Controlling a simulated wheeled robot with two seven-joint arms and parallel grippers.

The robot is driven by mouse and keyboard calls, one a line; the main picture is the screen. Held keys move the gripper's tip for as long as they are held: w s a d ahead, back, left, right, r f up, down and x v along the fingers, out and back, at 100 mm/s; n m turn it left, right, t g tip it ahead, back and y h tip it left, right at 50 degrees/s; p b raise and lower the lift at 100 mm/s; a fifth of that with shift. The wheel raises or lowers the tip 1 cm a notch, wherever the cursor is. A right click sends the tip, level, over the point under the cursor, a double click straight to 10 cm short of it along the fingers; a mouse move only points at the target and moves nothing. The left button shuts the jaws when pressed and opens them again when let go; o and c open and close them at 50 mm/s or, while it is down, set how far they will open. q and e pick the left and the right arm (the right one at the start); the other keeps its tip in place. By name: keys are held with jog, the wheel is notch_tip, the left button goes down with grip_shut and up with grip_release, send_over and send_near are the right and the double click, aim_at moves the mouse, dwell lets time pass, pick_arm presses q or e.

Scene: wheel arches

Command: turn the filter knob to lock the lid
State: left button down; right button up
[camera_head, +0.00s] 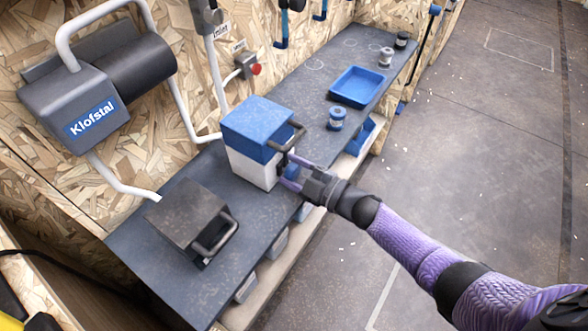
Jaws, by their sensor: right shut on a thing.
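The filter box stands on the dark bench, with a blue lid (258,121) over a white lower body (250,170). A dark handle (290,136) sticks out from the lid's right side. The blue knob (291,171) is on the box's front face below the handle. My right gripper (288,173) comes in from the right and is shut on the knob, its fingers partly hiding it. My left gripper does not show.
A grey box with a handle (187,215) stands on the near bench (130,240). A blue tray (357,87) and small jars (336,118) sit farther along. A grey Klofstal machine (70,105) hangs on the chipboard wall. The floor at right is open.

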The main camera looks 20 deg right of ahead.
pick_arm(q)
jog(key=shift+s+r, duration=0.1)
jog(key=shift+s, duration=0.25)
pick_arm(e)
jog(key=o, duration=1.3)
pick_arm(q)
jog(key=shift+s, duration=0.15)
pick_arm(e)
jog(key=shift+s+d, duration=0.15)
pick_arm(q)
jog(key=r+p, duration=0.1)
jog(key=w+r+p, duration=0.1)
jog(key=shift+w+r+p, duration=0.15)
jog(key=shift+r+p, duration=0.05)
jog(key=shift+p, duration=0.1)
pick_arm(e)
jog(key=v, duration=0.9)
jog(key=shift+s+d, duration=0.2)
jog(key=shift+s, duration=0.05)
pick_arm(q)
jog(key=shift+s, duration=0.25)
